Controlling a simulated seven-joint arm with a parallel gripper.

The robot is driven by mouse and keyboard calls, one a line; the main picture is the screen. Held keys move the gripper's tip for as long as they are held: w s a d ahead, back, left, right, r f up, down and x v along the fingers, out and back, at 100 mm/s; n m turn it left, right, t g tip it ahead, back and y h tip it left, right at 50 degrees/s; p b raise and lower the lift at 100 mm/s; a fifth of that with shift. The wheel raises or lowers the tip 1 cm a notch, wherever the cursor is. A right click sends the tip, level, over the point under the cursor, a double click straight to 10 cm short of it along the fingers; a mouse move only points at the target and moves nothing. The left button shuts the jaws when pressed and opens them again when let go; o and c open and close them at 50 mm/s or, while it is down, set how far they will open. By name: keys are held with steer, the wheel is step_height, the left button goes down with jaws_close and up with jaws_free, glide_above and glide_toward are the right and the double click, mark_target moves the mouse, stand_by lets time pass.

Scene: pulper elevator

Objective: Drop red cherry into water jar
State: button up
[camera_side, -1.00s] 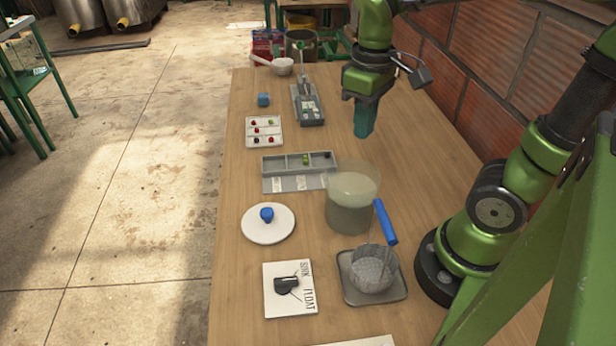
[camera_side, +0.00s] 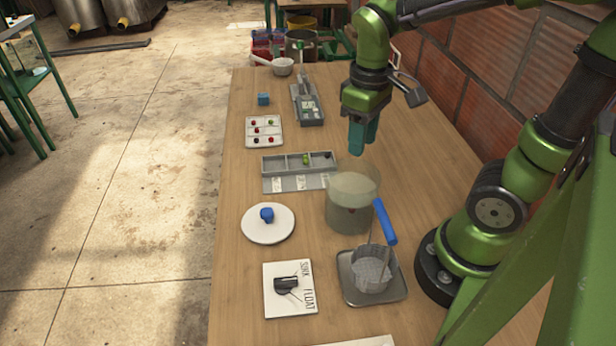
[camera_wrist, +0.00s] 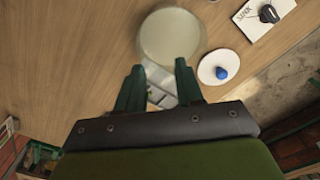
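The water jar (camera_side: 350,205) is a clear, cloudy-looking vessel standing upright in the middle of the table. It also shows as a pale round shape in the wrist view (camera_wrist: 170,38). My gripper (camera_side: 358,148) is above the table near the jar's far rim, fingers pointing down. In the wrist view its fingers (camera_wrist: 159,66) stand apart, with no cherry seen between them. Red cherries (camera_side: 257,130) lie in the small white tray (camera_side: 278,145) at the left.
A grey compartment box (camera_side: 268,171) with a green and a dark fruit lies beyond the jar. A blue-handled strainer (camera_side: 385,222) stands on a metal tray (camera_side: 400,290) in front. A scale (camera_side: 308,104) stands behind.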

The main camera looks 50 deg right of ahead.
steer(key=shift+r, duration=0.15)
step_height(320, 180, up, 17)
steer(key=shift+f, duration=0.2)
stand_by(0.3)
steer(key=s+a+f+m+t+y, duration=0.1)
steer(key=a+f+m+t+y, duration=0.1)
steer(key=a+f+m+t, duration=0.2)
step_height(320, 180, down, 6)
steer(key=t, duration=0.3)
steer(key=shift+a+f, duration=0.15)
steer(key=shift+f, duration=0.05)
